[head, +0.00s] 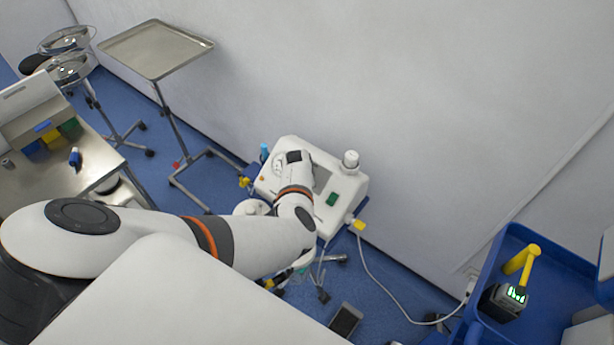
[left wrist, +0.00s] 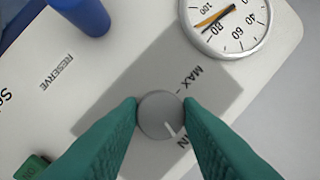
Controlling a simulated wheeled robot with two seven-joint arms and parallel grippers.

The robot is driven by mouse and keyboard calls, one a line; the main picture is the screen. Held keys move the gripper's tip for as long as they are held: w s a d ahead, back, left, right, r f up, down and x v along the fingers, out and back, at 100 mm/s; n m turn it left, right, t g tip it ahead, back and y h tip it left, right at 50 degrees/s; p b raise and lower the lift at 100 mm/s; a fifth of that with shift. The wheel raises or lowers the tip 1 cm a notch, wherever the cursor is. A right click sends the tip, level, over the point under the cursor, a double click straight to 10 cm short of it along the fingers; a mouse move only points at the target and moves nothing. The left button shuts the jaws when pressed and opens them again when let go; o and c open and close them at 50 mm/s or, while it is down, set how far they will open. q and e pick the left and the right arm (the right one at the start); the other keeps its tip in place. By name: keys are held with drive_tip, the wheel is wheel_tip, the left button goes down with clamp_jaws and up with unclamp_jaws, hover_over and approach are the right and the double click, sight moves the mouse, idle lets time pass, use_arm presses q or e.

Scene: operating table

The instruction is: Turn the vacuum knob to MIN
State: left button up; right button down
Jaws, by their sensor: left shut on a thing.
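The vacuum knob (left wrist: 160,114) is a round grey dial on a grey panel patch in the left wrist view. Its white pointer line is aimed to the lower right, toward a partly covered label ending in "IN". The MAX label (left wrist: 190,77) is readable above and right of the knob. My left gripper (left wrist: 161,108) has green fingers on both sides of the knob, shut on it. In the head view the white suction unit (head: 347,187) stands by the wall, and my left arm reaches over it, hiding the knob and fingers.
A pressure gauge (left wrist: 227,22) and a blue cylinder (left wrist: 83,14) sit close to the knob. A steel tray stand (head: 157,49) is left of the unit. A blue cart (head: 550,290) is at right. A cable (head: 381,282) crosses the floor.

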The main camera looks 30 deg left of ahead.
use_arm(q)
drive_tip(key=shift+f+n+b, duration=0.1)
drive_tip(key=shift+n+b, duration=0.45)
drive_tip(key=shift+n, duration=0.65)
drive_tip(key=o, duration=0.7)
